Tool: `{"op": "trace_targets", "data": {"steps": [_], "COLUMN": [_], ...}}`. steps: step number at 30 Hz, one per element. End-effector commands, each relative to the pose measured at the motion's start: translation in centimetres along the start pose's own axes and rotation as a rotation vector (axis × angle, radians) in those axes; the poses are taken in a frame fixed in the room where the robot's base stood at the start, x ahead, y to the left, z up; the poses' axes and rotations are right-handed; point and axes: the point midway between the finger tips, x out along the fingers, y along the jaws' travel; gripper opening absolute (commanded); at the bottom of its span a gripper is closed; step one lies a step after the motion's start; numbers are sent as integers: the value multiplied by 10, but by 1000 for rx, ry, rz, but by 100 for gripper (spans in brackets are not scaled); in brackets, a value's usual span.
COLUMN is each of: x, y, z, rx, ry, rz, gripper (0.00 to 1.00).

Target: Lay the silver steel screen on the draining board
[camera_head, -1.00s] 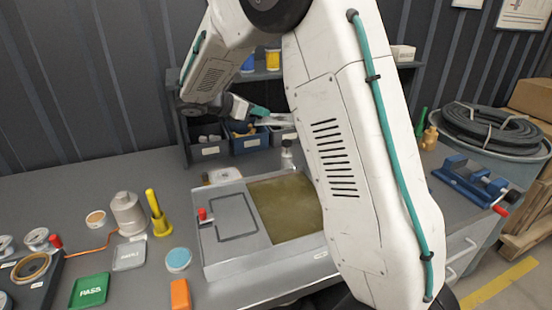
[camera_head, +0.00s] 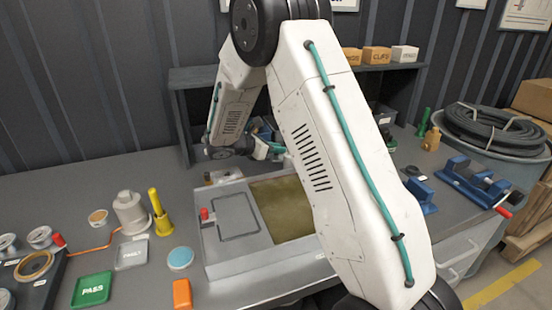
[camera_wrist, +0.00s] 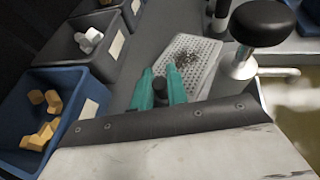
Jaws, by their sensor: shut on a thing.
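In the wrist view, my gripper (camera_wrist: 160,92) has its teal fingers shut around a small dark handle part. The pale silver perforated screen (camera_wrist: 200,58) extends beyond the fingertips, with dark debris on its mesh. In the head view, my gripper (camera_head: 275,149) is near the back edge of the basin unit, partly hidden by my arm, and I cannot make out the screen there. The draining board (camera_head: 235,216) is the grey left part of the unit, with a dark square outline and nothing lying inside it.
Murky water (camera_head: 278,208) fills the basin right of the board. A black-knobbed metal post (camera_wrist: 245,45) stands close right of the screen. A red-topped peg (camera_head: 205,214) stands at the board's left. Bins of fittings (camera_wrist: 60,110) are left of my gripper.

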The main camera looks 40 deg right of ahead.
Motion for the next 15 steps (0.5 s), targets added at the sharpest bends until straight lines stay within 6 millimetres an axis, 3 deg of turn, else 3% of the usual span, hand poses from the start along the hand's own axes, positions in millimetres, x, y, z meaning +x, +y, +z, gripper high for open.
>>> {"op": "trace_targets", "data": {"steps": [9, 15], "x": [14, 14], "y": [0, 0], "z": [-34, -35], "rx": [-2, 0], "ry": [0, 0], "rz": [-1, 0], "gripper": [0, 0]}}
